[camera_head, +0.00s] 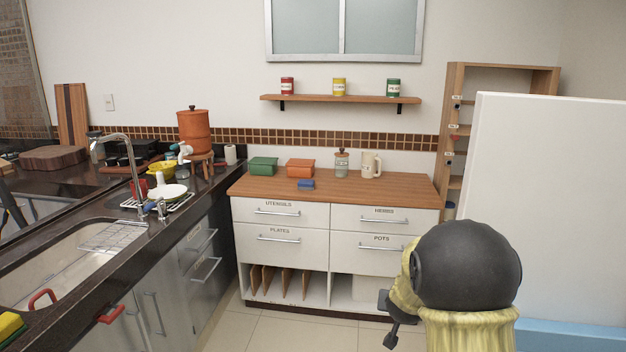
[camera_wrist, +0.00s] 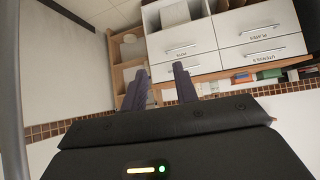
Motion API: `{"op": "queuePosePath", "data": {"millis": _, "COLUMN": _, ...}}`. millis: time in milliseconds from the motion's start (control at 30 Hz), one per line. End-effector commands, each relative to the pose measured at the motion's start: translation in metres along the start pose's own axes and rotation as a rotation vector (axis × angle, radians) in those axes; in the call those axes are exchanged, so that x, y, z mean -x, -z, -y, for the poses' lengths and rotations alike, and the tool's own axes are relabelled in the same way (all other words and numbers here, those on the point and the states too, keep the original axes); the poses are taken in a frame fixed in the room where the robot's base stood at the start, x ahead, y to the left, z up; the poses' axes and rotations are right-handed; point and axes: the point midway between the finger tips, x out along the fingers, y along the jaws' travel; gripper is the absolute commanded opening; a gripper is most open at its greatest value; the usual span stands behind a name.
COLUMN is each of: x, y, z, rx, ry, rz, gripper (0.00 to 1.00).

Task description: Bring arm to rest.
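My gripper (camera_wrist: 160,72) shows in the wrist view with its two dark fingers apart and nothing between them. In the head view my arm, with a black rounded link and yellow covering, is at the lower right, and the dark gripper (camera_head: 388,320) sticks out at its left, in front of the cabinet. No object is seen in its grasp. The wrist view is turned upside down, with the drawers and the counter edge beyond the fingers.
A white drawer cabinet (camera_head: 283,248) with a wooden top (camera_head: 340,188) stands ahead. A large white panel (camera_head: 550,200) is close on the right, beside my arm. The dark sink counter (camera_head: 90,270) runs along the left. Tiled floor (camera_head: 290,332) is clear between.

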Motion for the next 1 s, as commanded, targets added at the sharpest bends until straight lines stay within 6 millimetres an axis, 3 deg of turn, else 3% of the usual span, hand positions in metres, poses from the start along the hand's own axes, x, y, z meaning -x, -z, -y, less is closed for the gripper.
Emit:
{"op": "queuePosePath", "data": {"millis": 200, "x": 0.069, "y": -0.066, "z": 0.012, "rx": 0.060, "ry": 0.123, "rz": 0.211, "gripper": 0.29}}
{"op": "queuePosePath", "data": {"millis": 400, "x": 0.126, "y": -0.124, "z": 0.008, "rx": 0.128, "ry": 0.169, "rz": 0.384, "gripper": 0.29}}
{"op": "queuePosePath", "data": {"millis": 767, "x": 0.204, "y": -0.208, "z": -0.016, "rx": 0.254, "ry": 0.158, "rz": 0.611, "gripper": 0.29}}
{"op": "queuePosePath", "data": {"millis": 800, "x": 0.210, "y": -0.196, "z": -0.015, "rx": 0.250, "ry": 0.158, "rz": 0.607, "gripper": 0.29}}
{"op": "queuePosePath", "data": {"millis": 1000, "x": 0.227, "y": -0.175, "z": -0.015, "rx": 0.249, "ry": 0.159, "rz": 0.605, "gripper": 0.29}}
